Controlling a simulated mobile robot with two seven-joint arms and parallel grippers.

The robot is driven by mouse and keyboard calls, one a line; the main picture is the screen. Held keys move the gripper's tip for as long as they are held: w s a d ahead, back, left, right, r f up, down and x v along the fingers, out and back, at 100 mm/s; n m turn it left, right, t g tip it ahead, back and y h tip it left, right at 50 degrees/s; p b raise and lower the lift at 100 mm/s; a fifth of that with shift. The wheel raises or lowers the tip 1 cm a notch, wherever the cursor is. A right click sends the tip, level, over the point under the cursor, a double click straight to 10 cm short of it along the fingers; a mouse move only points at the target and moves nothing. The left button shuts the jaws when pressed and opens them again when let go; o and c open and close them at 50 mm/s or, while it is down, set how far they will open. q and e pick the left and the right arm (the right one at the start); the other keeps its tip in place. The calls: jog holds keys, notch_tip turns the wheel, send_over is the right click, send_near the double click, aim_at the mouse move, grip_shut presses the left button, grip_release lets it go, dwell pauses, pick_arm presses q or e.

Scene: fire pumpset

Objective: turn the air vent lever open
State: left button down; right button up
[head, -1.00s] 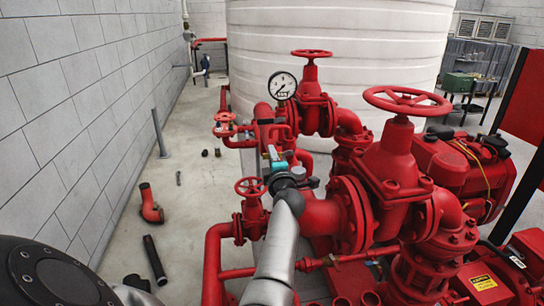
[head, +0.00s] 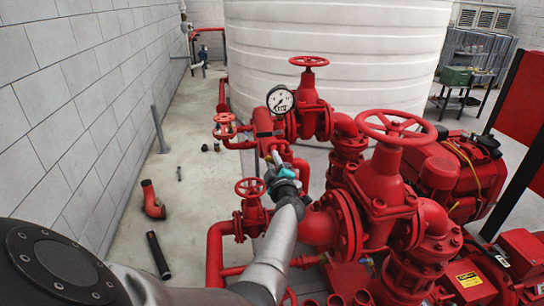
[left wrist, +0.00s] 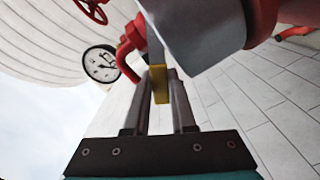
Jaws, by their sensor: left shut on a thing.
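My left gripper (head: 275,158) is beside the red pipework just below the pressure gauge in the head view. In the left wrist view its two fingers (left wrist: 160,85) are closed on a small yellow piece, which looks like the handle of the air vent lever (left wrist: 160,82). A grey metal part (left wrist: 200,40) crosses close in front of the fingertips, and part of the lever is hidden behind it. In the head view the lever is too small and covered to make out. My right gripper is not in view.
The pressure gauge (head: 280,99) and a red handwheel valve (head: 251,190) are close to my left gripper. A larger red valve (head: 385,180) stands to the right. A white tank (head: 335,60) is behind.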

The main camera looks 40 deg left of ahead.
pick_arm(q)
jog(key=shift+w+r+m+p, duration=0.15)
jog(key=shift+r+m+p, duration=0.15)
jog(key=shift+m, duration=0.1)
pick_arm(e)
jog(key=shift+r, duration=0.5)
pick_arm(q)
jog(key=shift+f, duration=0.1)
jog(key=c, duration=0.7)
grip_release()
jog(key=shift+c, duration=0.2)
jog(key=shift+d, duration=0.1)
